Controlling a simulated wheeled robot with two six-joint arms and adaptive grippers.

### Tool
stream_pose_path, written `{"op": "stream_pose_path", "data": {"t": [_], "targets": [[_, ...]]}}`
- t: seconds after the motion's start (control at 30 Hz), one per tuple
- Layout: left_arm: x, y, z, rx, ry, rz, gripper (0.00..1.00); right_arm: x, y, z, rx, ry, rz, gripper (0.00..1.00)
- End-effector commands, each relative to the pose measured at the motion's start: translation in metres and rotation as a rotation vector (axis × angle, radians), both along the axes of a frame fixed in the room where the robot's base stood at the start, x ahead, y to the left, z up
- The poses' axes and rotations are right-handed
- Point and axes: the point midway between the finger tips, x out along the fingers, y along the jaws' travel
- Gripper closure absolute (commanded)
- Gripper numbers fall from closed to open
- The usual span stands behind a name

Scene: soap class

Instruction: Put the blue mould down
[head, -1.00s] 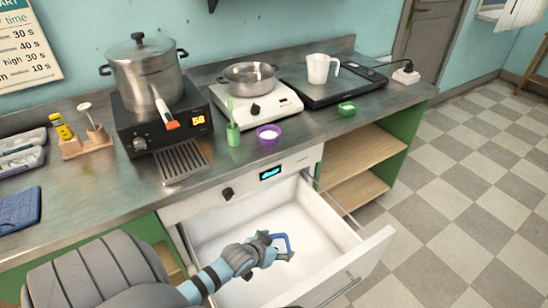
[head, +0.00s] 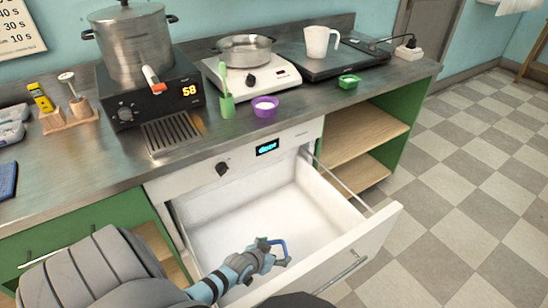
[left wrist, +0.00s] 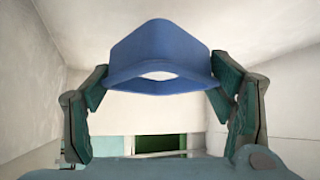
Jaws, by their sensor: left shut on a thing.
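The blue mould (left wrist: 158,52) is a small open frame with a hole through it. In the left wrist view it sits between both fingers of my left gripper (left wrist: 162,88), which is shut on its sides. In the head view the mould (head: 282,246) shows as a thin blue loop at the tip of my left gripper (head: 273,250). The gripper is over the open white drawer (head: 235,212); its exact height above the drawer floor is hard to tell. My right gripper is not in view.
The drawer is pulled out below a panel with a lit display (head: 267,147) and appears empty. Open shelves (head: 355,150) stand right of the drawer.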

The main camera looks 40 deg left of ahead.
Motion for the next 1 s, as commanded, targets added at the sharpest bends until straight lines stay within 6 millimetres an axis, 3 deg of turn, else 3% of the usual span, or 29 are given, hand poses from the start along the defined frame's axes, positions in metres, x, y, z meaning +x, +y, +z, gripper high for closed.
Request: {"op": "stream_pose_path", "data": {"t": [0.43,0.47,0.57,1.0], "targets": [[0.0003,-0.0002,-0.0109,0.0,-0.001,0.0,0.6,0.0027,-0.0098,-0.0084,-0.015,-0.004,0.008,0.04],[0.0001,-0.0001,-0.0108,0.0,0.0,0.0,0.23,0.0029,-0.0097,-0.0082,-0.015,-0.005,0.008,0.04],[0.0001,-0.0001,-0.0107,0.0,0.0,0.0,0.07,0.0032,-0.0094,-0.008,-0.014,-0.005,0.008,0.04],[0.0,0.0,-0.0049,0.0,0.0,0.0,0.05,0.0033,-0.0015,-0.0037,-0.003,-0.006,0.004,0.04]]}}
